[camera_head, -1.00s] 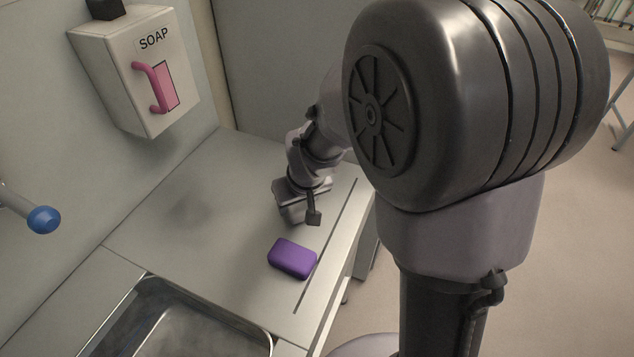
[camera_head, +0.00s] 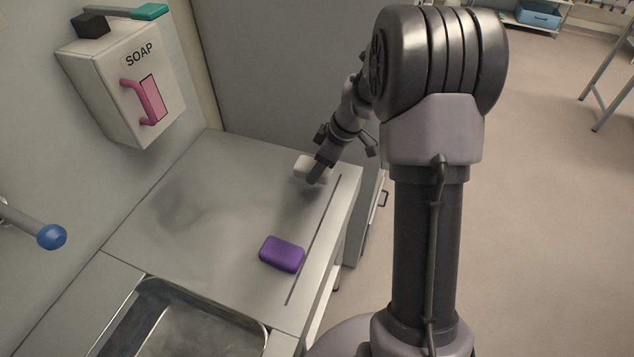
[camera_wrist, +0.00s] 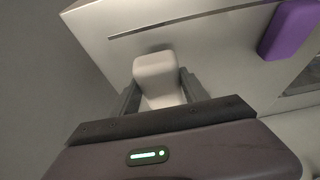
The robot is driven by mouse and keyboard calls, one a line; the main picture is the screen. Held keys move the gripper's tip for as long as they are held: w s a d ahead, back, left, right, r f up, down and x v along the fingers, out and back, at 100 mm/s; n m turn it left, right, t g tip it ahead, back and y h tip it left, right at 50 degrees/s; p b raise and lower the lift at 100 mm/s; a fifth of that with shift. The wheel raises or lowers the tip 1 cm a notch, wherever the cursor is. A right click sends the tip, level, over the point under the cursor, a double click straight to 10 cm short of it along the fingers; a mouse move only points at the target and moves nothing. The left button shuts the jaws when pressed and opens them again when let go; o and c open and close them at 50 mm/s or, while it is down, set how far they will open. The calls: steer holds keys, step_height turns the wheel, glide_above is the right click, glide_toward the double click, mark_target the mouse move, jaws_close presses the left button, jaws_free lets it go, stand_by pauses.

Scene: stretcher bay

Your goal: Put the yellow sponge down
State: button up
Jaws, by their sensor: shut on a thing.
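My gripper (camera_head: 314,174) is shut on an off-white block (camera_head: 304,166) with rounded edges at the far right part of the counter. In the wrist view the same block (camera_wrist: 157,72) sits between the two fingers of my gripper (camera_wrist: 158,92). I see no clearly yellow sponge; the held block looks whitish. It is at or just above the counter top, and I cannot tell whether it touches. A purple sponge-like block (camera_head: 282,254) lies on the counter nearer the sink, apart from my gripper; it also shows in the wrist view (camera_wrist: 289,29).
The grey counter (camera_head: 215,215) has clear room left of the purple block. A metal sink (camera_head: 190,320) is at the near end. A soap dispenser (camera_head: 128,85) and a blue-ended lever (camera_head: 50,236) are on the left wall. Open floor (camera_head: 540,200) lies to the right.

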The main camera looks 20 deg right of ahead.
mark_target(318, 188)
step_height(318, 188, down, 5)
steer(key=shift+r+b, duration=0.1)
steer(key=shift+b, duration=0.5)
steer(key=shift+f+b, duration=0.2)
steer(key=shift+b, duration=0.1)
steer(key=o, duration=1.2)
steer(key=shift+r, duration=0.1)
steer(key=shift+r, duration=0.1)
steer(key=p+v, duration=0.4)
steer(key=v, duration=0.8)
steer(key=s+a+r+m, duration=0.5)
steer(key=s+a+r, duration=0.2)
steer(key=a+r, duration=0.35)
steer(key=s+a+r+m+t, duration=0.1)
steer(key=s+a+m, duration=0.1)
steer(key=s, duration=0.3)
steer(key=s+a+r+m, duration=0.1)
steer(key=s+a+m, duration=0.2)
steer(key=s, duration=0.2)
steer(key=s+a+r+m+t+h, duration=0.1)
steer(key=s+a+m, duration=0.2)
steer(key=s, duration=0.3)
steer(key=shift+a+r+t, duration=0.2)
steer(key=shift+t, duration=0.1)
